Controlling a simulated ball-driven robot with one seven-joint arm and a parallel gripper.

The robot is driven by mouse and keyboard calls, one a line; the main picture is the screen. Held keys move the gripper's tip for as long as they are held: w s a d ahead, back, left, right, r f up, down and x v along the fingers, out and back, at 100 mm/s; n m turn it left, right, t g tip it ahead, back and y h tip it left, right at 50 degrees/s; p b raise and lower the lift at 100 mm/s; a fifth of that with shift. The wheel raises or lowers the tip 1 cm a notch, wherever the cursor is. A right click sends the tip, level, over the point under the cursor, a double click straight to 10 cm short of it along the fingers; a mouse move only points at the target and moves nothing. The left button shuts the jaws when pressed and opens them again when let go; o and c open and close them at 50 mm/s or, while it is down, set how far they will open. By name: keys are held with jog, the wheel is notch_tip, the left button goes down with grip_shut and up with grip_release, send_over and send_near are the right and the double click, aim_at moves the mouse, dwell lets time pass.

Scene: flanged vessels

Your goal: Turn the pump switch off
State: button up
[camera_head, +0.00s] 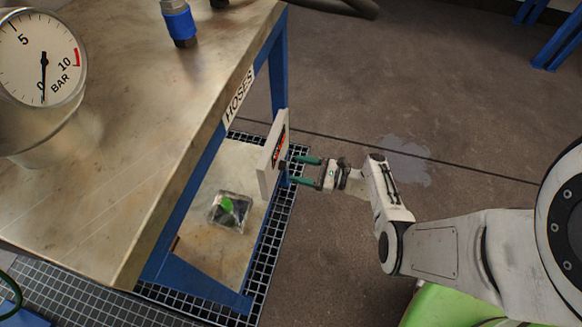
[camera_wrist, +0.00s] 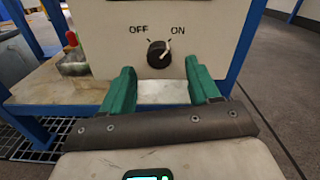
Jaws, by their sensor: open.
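The pump switch is a black rotary knob (camera_wrist: 158,54) on a pale panel (camera_wrist: 120,30) in the wrist view. OFF is printed at its upper left and ON at its upper right. The knob's light pointer mark leans up and right, toward ON. In the head view the panel (camera_head: 266,168) is seen nearly edge-on at the table's side. My gripper (camera_head: 299,171) is in front of it, and its green fingers point at the panel. In the wrist view the open fingers (camera_wrist: 159,82) stand left and right below the knob, with nothing between them. Contact with the panel cannot be told.
A metal-topped table (camera_head: 150,110) with a blue frame (camera_head: 276,80) and a HOSES label stands at left. A pressure gauge (camera_head: 42,60) sits on it, its needle near 0. A lower shelf (camera_head: 235,165) holds a small container (camera_head: 228,210). The floor at right is mostly free.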

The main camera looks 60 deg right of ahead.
aim_at(283, 165)
jog(key=x, duration=0.3)
jog(key=shift+w, duration=0.1)
jog(key=shift+a, duration=0.1)
jog(key=c, duration=1)
jog(key=shift+c, duration=0.2)
